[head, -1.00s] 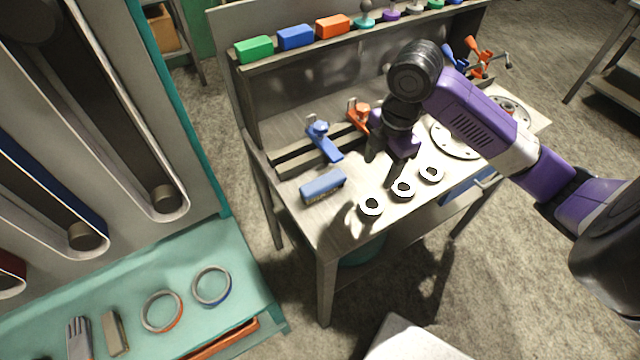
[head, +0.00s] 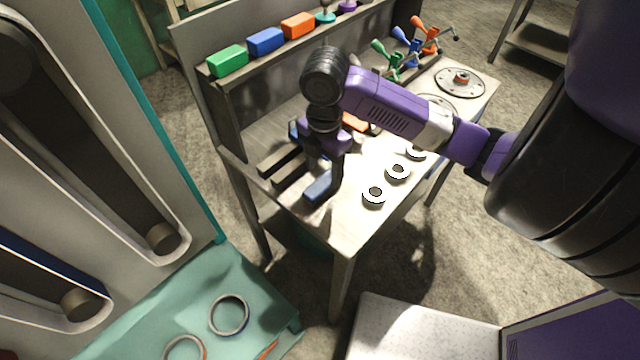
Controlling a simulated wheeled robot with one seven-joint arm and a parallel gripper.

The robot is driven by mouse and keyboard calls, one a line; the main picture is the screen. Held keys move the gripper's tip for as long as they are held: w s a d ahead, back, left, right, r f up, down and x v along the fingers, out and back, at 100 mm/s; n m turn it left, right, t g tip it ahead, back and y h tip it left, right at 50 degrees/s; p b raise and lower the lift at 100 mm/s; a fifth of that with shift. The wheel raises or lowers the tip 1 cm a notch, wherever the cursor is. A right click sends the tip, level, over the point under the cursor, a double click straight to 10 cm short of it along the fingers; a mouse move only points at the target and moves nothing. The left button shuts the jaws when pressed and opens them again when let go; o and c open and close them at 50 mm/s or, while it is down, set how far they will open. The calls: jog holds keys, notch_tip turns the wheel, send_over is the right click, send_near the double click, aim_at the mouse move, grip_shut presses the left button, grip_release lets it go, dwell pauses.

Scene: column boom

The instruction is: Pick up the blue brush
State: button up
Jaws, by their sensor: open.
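The blue brush (head: 317,189), a block with a blue top, lies on the near left part of the metal workbench (head: 345,222). My gripper (head: 326,168) points down over the brush from behind. Its jaws are open, with one finger in front of the brush's right end. The gripper hides part of the brush. I cannot tell whether the fingers touch it.
Several pale rings (head: 375,194) lie to the right of the brush. A blue clamp (head: 295,131) is partly hidden behind my gripper. A shelf at the back holds a green block (head: 228,61), a blue block (head: 265,41) and an orange block (head: 298,25).

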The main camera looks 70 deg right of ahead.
aim_at(323, 182)
jog(key=f, duration=0.3)
jog(key=f+p, duration=0.1)
jog(key=f, duration=0.1)
jog(key=shift+a, duration=0.3)
grip_shut()
jog(key=shift+r, duration=0.1)
notch_tip(323, 182, up, 20)
dwell(0.5)
